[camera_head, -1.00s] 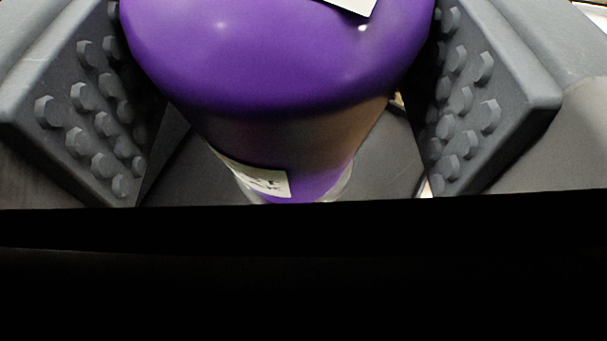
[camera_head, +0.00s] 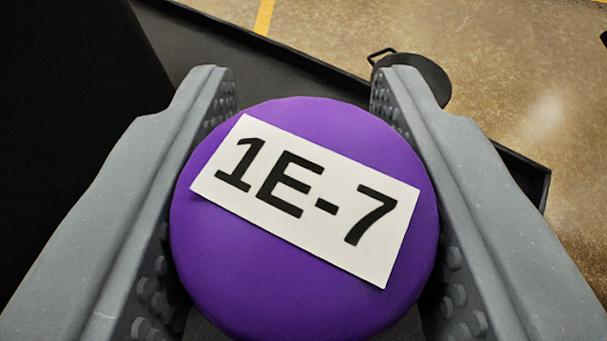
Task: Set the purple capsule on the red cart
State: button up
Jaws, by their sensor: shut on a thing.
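The purple capsule (camera_head: 250,265) fills the middle of the view, seen from its round top, which bears a white label reading "1E-7". My gripper (camera_head: 300,110) is shut on the capsule, with one grey studded jaw on each side of it. The capsule hides what lies straight below it. No red cart shows in this view.
A dark flat surface (camera_head: 215,50) with a raised black edge lies behind and below the capsule. A round black object with a handle (camera_head: 425,75) stands at that edge. Brown floor (camera_head: 520,100) with a yellow line (camera_head: 264,17) lies beyond. A black area fills the left.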

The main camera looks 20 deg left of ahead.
jog(key=o, duration=1.2)
jog(key=shift+f, duration=0.1)
jog(key=shift+s, duration=0.1)
jog(key=shift+v, duration=6)
